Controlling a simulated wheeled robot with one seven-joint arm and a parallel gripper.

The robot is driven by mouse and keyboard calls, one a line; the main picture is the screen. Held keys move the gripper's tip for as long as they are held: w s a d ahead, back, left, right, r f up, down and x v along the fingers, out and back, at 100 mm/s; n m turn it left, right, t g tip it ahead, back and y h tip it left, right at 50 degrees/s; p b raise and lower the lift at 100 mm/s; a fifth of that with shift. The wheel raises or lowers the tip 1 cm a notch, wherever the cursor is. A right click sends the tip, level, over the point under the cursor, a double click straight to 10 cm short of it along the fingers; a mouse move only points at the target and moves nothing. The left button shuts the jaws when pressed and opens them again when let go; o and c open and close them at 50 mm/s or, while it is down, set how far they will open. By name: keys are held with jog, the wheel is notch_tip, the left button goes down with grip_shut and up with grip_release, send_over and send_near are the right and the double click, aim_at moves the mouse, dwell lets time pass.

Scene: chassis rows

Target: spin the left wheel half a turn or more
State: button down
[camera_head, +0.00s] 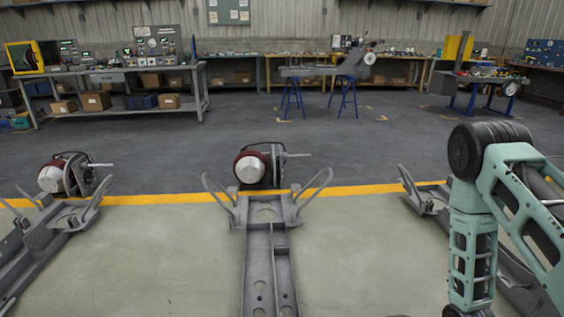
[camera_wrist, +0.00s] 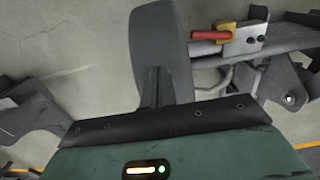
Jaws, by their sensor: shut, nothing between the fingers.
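In the head view a round unit with a silver cone-shaped face and dark red rim (camera_head: 52,178) stands at the far end of the left chassis. It is the leftmost wheel-like thing I see. A similar unit (camera_head: 250,168) stands behind the middle chassis, with a shaft pointing right. I cannot tell for sure which part is the wheel. My gripper (camera_wrist: 158,14) shows in the wrist view as a grey finger shape, shut and empty, over pale floor. No wheel shows in the wrist view. My gripper is out of the head view, below its bottom edge.
The left chassis (camera_head: 30,246), middle chassis (camera_head: 257,262) and right chassis (camera_head: 424,204) stand in a row. In the wrist view a red-handled yellow clamp (camera_wrist: 226,33) sits on a metal rail right of my gripper. Floor between chassis is clear; workbenches (camera_head: 125,72) stand far back.

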jog(key=s+r+p, duration=0.3)
jog(key=s, duration=0.2)
jog(key=shift+s+r, duration=0.15)
jog(key=shift+r, duration=0.2)
jog(key=shift+d, duration=0.1)
